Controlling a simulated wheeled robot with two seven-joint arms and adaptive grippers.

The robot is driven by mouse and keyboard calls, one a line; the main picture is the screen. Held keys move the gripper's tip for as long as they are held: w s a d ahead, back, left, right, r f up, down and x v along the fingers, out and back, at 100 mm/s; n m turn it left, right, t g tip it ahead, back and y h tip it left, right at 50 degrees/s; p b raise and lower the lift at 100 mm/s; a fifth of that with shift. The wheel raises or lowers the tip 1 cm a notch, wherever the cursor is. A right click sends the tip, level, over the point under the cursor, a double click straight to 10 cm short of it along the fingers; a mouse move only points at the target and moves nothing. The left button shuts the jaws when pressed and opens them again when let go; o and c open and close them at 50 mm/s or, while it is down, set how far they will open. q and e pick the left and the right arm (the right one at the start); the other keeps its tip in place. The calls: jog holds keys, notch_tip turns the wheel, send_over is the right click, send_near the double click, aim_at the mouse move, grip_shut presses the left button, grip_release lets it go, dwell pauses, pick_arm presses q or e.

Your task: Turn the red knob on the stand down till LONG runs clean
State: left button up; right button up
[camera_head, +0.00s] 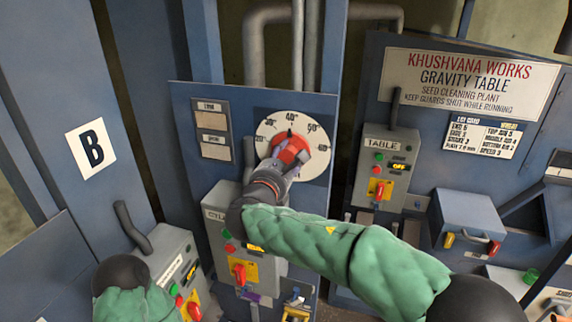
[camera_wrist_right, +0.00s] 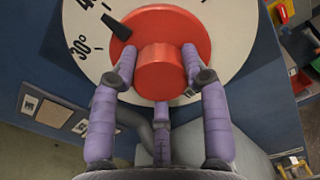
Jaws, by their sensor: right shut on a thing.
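The red knob (camera_head: 291,148) sits at the middle of a round white dial (camera_head: 318,158) on the blue stand panel (camera_head: 183,98). The dial carries degree marks such as 30, 40 and 50. A black pointer on the knob points up, close to the 40 mark. In the right wrist view the knob's hub (camera_wrist_right: 162,72) stands between the purple-grey fingers of my right gripper (camera_wrist_right: 160,66), which is shut on it. In the head view my right gripper (camera_head: 284,165) covers the lower part of the dial. My left gripper is not in view; only part of my left arm shows at the lower left.
Below the dial is a grey control box (camera_head: 218,212) with a red switch, partly behind my right arm. A TABLE control box (camera_head: 386,160) and a blue box (camera_head: 468,215) stand to the right. A B plate (camera_head: 91,148) marks the left column. Pipes rise behind the panel.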

jog(key=o, duration=1.1)
jog(key=shift+o, duration=0.2)
jog(key=v, duration=1.2)
